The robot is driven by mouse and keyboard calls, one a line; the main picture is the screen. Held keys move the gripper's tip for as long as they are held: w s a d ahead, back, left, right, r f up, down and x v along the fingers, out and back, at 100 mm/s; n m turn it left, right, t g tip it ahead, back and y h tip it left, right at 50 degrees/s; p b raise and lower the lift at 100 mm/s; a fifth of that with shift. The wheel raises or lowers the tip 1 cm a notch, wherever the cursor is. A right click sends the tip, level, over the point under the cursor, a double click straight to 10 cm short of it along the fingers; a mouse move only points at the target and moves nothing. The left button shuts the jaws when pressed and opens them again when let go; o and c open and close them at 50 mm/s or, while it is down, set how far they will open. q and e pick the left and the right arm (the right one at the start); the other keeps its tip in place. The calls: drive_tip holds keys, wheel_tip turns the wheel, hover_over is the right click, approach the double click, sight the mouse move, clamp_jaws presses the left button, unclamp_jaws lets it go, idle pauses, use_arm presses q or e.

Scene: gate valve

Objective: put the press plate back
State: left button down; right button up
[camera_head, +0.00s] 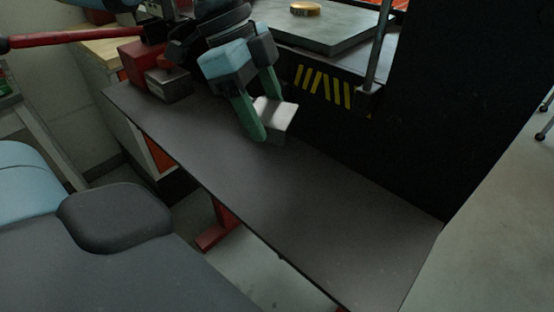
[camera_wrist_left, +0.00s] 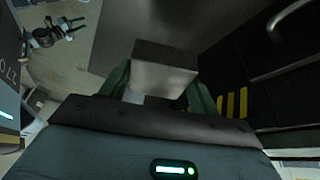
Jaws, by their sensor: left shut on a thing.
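My left gripper (camera_head: 266,116) points down over the dark shelf, with its green fingers shut on a grey metal block (camera_head: 279,113), which looks like the press plate. The block sits between the fingertips in the left wrist view (camera_wrist_left: 165,70) too. It is at or just above the shelf surface; I cannot tell whether it touches. A second, similar grey block (camera_head: 168,84) stands at the far left end of the shelf, beside red parts. My right gripper is not in view.
The dark shelf (camera_head: 300,215) is clear toward the front right. Behind it is a black press frame with yellow stripes (camera_head: 325,88), a vertical rod (camera_head: 378,50) and a grey table (camera_head: 335,28) bearing a brass disc (camera_head: 305,9). A red bar (camera_head: 75,38) is at upper left.

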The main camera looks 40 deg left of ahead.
use_arm(q)
drive_tip(key=shift+s+f, duration=0.1)
hover_over(274, 174)
drive_tip(key=a, duration=0.1)
drive_tip(key=f, duration=0.4)
drive_tip(key=shift+s+a+f+b, duration=0.2)
drive_tip(key=shift+f+b, duration=0.1)
drive_tip(key=shift+f, duration=0.6)
drive_tip(key=shift+f+b, duration=0.3)
drive_tip(key=shift+f, duration=1.6)
drive_tip(key=shift+c, duration=1.9)
unclamp_jaws()
drive_tip(key=shift+s+f, duration=0.1)
